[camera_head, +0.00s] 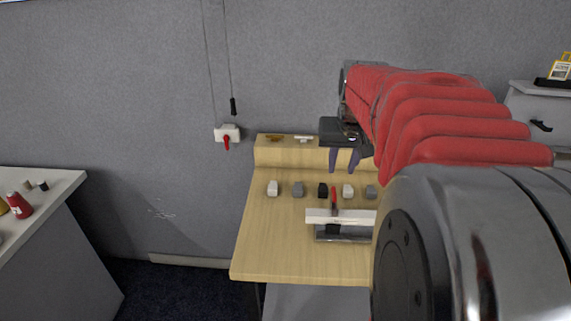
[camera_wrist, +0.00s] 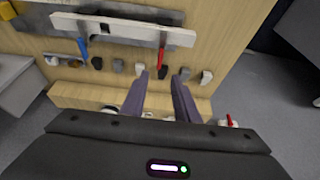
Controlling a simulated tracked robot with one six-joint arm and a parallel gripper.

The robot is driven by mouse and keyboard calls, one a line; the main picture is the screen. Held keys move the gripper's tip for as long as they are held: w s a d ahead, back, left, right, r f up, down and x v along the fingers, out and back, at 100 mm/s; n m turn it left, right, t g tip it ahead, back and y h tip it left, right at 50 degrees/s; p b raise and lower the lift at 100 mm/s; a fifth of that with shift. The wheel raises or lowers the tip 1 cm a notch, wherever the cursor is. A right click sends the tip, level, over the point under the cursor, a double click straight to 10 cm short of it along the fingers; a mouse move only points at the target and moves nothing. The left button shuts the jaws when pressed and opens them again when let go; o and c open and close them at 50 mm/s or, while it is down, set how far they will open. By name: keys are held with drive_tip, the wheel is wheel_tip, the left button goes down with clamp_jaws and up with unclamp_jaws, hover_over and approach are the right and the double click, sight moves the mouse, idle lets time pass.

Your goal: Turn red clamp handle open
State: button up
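The clamp's red handle (camera_head: 334,198) stands up from a pale metal bar (camera_head: 318,214) on the wooden table in the head view. In the wrist view the red handle (camera_wrist: 162,48) hangs from the bar (camera_wrist: 150,34), just beyond the fingertips. My gripper (camera_head: 344,163) is above the back of the table, higher than the handle and apart from it. Its two purple-grey fingers (camera_wrist: 161,78) are spread with an empty gap between them. A blue handle (camera_wrist: 82,47) on the same bar shows in the wrist view; my arm hides it in the head view.
A row of small white, grey and black blocks (camera_head: 298,189) lies behind the clamp. A raised wooden ledge (camera_head: 280,155) is at the back. A wall switch with a red lever (camera_head: 227,143) is left of the table. The table's front left is clear.

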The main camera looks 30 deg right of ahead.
sight(334, 193)
drive_tip(key=x, duration=1.3)
drive_tip(key=shift+w, duration=0.1)
drive_tip(key=shift+c, duration=0.3)
clamp_jaws()
